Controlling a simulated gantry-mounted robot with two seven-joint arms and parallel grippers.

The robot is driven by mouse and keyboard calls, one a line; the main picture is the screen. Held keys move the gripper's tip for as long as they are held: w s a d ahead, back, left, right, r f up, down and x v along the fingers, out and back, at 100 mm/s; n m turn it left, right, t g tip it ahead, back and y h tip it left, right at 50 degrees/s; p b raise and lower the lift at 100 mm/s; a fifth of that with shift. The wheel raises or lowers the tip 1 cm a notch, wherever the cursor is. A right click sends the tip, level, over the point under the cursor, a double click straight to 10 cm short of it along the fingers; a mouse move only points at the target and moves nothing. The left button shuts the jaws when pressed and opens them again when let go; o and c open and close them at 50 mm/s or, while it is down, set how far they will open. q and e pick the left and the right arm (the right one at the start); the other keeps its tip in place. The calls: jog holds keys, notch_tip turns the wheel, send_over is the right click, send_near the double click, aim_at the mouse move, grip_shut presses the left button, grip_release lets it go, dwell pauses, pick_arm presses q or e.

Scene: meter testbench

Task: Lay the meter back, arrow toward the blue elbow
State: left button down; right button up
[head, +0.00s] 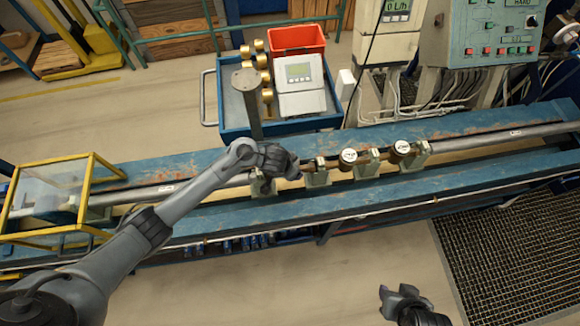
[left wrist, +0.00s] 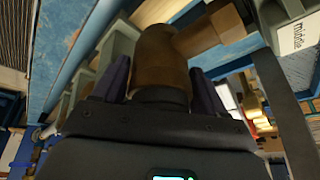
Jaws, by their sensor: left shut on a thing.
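My left gripper (head: 292,165) is over the blue bench, at the left end of the row of clamps. In the left wrist view its dark fingers are shut on a brown metal meter body (left wrist: 160,58), which has a pipe stub reaching to the upper right. In the head view my gripper mostly hides this body. One round white-faced meter (head: 348,156) and another (head: 402,148) sit in the row to the right. No arrow can be read, and I cannot make out a blue elbow. My right gripper (head: 396,292) is open and empty over the floor in front of the bench.
Grey-green clamps (head: 318,176) stand along the blue bench (head: 240,215). A label reading "middle" (left wrist: 298,30) shows in the left wrist view. Behind are a blue cart (head: 235,120), a red bin (head: 297,40) and a control panel (head: 490,35). A yellow-framed guard (head: 95,165) stands left.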

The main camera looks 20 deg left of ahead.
pick_arm(q)
jog(key=shift+f, duration=0.3)
dwell(0.5)
jog(key=shift+c, duration=0.5)
grip_release()
jog(key=shift+w, duration=0.1)
jog(key=shift+o, duration=0.5)
jog(key=shift+f, duration=0.1)
notch_tip(320, 180, up, 6)
jog(key=p, duration=0.6)
jog(key=shift+f, duration=0.25)
notch_tip(320, 180, up, 4)
jog(key=p, duration=0.4)
jog(key=shift+f, duration=0.15)
